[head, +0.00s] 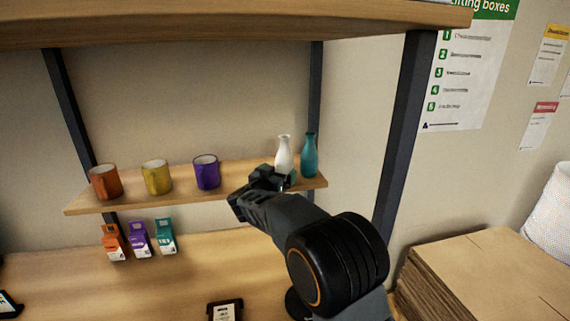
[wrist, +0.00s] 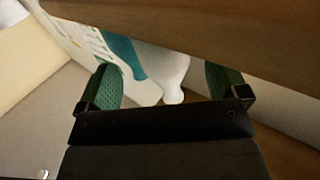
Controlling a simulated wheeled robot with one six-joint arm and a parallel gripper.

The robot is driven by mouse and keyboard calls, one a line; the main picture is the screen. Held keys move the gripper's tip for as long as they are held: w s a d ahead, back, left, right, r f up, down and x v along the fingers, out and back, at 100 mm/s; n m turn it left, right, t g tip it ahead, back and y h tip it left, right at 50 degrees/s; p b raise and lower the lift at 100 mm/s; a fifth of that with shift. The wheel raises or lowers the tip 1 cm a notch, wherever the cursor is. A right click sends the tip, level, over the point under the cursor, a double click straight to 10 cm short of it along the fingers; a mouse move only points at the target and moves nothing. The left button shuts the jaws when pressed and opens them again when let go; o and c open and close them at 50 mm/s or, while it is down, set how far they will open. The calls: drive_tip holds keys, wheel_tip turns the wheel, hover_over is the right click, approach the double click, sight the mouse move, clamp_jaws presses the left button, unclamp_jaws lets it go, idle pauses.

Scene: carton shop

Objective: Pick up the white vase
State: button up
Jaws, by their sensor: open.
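The white vase (head: 284,154) stands upright near the right end of the small shelf, beside the teal vase (head: 309,156). My gripper (head: 264,179) is in front of the shelf at its edge height, lower left of the white vase, and covers part of its base. In the wrist view my open gripper (wrist: 163,86) has green pads apart with nothing held. The white vase (wrist: 165,68) shows between them, beyond the fingers, with its neck towards the bottom of the picture. The teal vase (wrist: 124,50) is partly hidden behind the left finger.
The small shelf (head: 130,203) also holds an orange mug (head: 104,181), a yellow mug (head: 157,177) and a purple mug (head: 206,172). Small cartons (head: 139,239) stand below. A dark post (head: 404,130) rises right of my arm. A wooden board (wrist: 240,35) crosses the wrist view's top.

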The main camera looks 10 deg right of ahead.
sight(280, 169)
drive_tip(key=shift+p+x, duration=0.8)
drive_tip(key=shift+x, duration=1.55)
drive_tip(key=shift+w+a+r, duration=0.1)
drive_tip(key=shift+a, duration=0.05)
drive_tip(key=c, duration=1.1)
